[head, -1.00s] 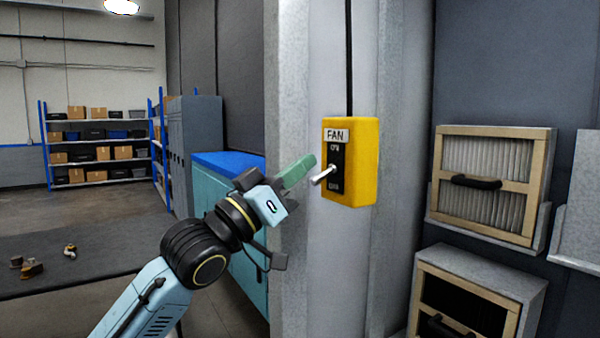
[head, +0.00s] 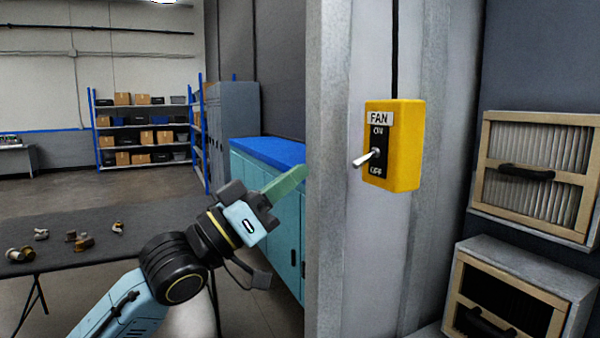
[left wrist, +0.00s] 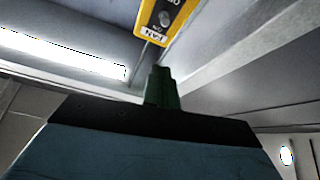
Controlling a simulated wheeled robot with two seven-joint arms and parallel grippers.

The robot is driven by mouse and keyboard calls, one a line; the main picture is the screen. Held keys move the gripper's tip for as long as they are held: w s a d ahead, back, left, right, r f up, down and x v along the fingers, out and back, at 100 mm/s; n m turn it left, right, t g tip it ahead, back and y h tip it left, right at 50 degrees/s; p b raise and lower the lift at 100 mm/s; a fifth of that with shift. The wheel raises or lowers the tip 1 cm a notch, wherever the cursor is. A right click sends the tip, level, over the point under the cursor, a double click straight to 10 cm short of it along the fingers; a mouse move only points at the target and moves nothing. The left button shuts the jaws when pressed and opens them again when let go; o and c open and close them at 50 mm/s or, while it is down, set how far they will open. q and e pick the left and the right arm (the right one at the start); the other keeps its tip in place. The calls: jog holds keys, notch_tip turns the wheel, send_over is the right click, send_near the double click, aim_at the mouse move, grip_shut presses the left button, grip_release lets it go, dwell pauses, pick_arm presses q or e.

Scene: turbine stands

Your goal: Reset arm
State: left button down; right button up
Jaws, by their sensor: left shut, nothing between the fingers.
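My left gripper (head: 288,185) has green fingers, shut and empty, pointing up and to the right in the head view. It is left of the yellow fan switch box (head: 402,145) and apart from it. The box is fixed to a grey wall post, and its silver lever (head: 366,158) sticks out to the left between the ON and OFF marks. In the left wrist view the shut green fingers (left wrist: 161,85) show in the middle, with the yellow box (left wrist: 165,20) beyond them at the top. My right gripper is in neither view.
The grey post (head: 335,240) stands just right of my left gripper. A teal cabinet with a blue top (head: 270,150) is behind it. A dark table (head: 100,225) with several small parts is at the left. Framed filters (head: 535,165) are at the right.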

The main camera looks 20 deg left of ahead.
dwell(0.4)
